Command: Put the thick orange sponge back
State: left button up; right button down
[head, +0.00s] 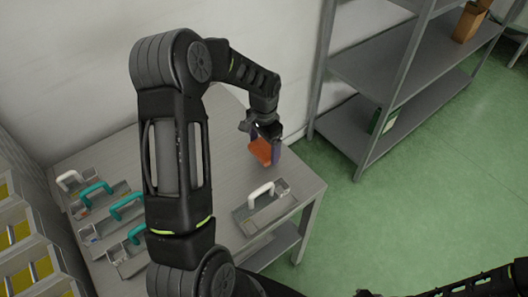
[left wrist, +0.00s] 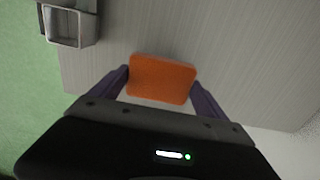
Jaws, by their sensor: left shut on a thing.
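The thick orange sponge (head: 261,151) is held between the purple fingers of my left gripper (head: 265,147), over the back right part of the grey table (head: 222,140). In the left wrist view the sponge (left wrist: 161,79) sits between both fingertips, its broad face toward the camera. I cannot tell whether it touches the tabletop. A grey caddy with a white handle (head: 246,214) stands at the table's front right corner; part of it shows in the left wrist view (left wrist: 70,25). My right arm shows at the lower right of the head view; its gripper's state is unclear.
Several grey caddies stand at the table's left, with teal handles (head: 97,188) and one white handle (head: 70,176). A metal shelf unit (head: 385,72) stands right of the table. Yellow-and-grey bins (head: 18,234) are at the far left. The tabletop around the sponge is clear.

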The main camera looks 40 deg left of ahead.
aim_at(264, 148)
pick_arm(q)
notch_tip(264, 148, down, 3)
jog(key=shift+f+p, duration=0.1)
jog(key=shift+p, duration=0.2)
jog(key=shift+f, duration=0.15)
jog(key=o, duration=1.2)
jog(key=shift+c, duration=0.2)
